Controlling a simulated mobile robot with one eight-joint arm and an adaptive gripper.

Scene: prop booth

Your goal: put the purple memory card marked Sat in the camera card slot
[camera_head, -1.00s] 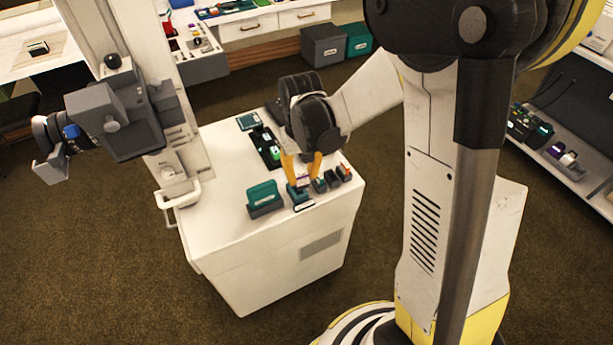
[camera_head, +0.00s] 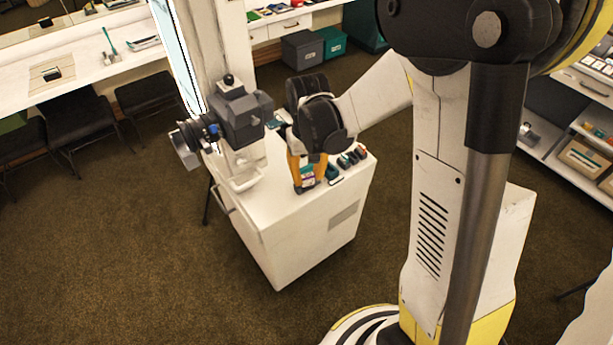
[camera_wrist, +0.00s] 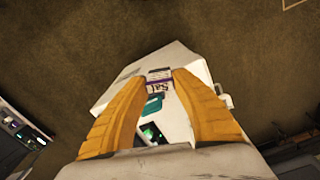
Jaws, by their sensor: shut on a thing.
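The memory card (camera_wrist: 159,82) is white with a purple band and shows the letters "Sat" in the wrist view. My gripper (camera_wrist: 159,84) has its two orange fingers shut on the card, which sits between the fingertips. In the head view my gripper (camera_head: 305,182) is above the white cabinet top, right of the grey camera (camera_head: 243,116) and apart from it.
The white cabinet (camera_head: 290,222) carries a row of small dark and teal holders (camera_head: 352,156) right of my gripper. A teal box (camera_wrist: 152,104) shows below the card in the wrist view. Chairs (camera_head: 75,130) stand at left, shelves (camera_head: 585,150) at right. The carpet in front is clear.

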